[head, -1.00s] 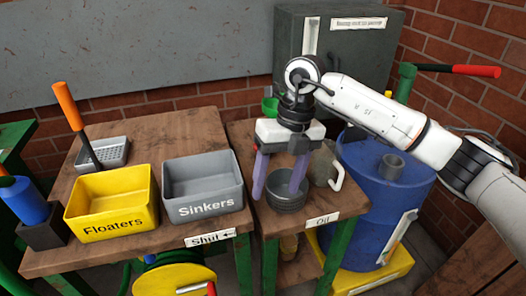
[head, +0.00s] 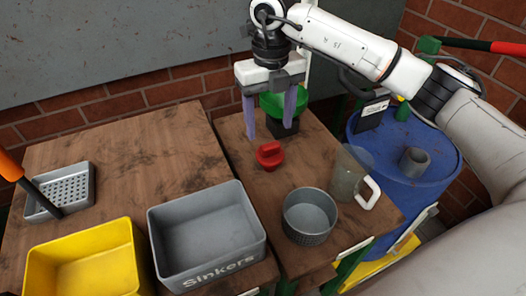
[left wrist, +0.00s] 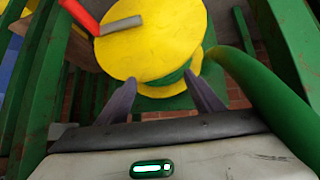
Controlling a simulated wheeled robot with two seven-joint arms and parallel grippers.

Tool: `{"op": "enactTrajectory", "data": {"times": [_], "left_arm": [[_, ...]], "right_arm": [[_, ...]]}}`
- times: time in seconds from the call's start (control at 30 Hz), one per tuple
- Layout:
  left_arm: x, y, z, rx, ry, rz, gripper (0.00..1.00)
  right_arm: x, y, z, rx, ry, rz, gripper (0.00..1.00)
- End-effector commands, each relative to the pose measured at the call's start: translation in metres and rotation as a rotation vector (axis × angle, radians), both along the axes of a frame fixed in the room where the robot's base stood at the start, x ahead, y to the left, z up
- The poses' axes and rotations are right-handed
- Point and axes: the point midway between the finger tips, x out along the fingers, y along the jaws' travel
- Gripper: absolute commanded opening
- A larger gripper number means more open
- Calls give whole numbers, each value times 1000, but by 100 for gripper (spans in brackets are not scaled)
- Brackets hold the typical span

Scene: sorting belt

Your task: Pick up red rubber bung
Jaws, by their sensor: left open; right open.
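The red rubber bung (head: 269,155) stands on the brown wooden table, behind the grey metal pot. My right gripper (head: 269,122) is above and behind it in the head view, with its two purple fingers apart and nothing between them but the view of the green bowl behind. I see no contact with the bung. My left gripper (left wrist: 160,95) shows only in the left wrist view, open and empty, pointing toward a yellow round disc (left wrist: 155,40).
A green bowl (head: 283,103) on a dark base stands behind the bung. The grey pot (head: 309,217) and a clear jug (head: 350,178) stand in front. The grey Sinkers bin (head: 208,237) and yellow bin (head: 85,262) are left. A blue barrel (head: 425,170) is right.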

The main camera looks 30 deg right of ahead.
Motion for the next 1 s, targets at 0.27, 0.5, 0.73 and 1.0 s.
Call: {"op": "enactTrajectory", "data": {"times": [0.27,0.5,0.73,1.0], "left_arm": [[-15,0,-9,2,34,0,61],[-14,0,-4,0,30,1,61],[-8,0,-2,0,18,2,61],[-5,1,-1,0,11,3,61]], "right_arm": [[0,0,-39,0,1,0,61],[-1,-1,-71,0,3,1,61],[-1,-1,-92,0,0,1,61],[0,-1,-92,1,-1,1,49]]}}
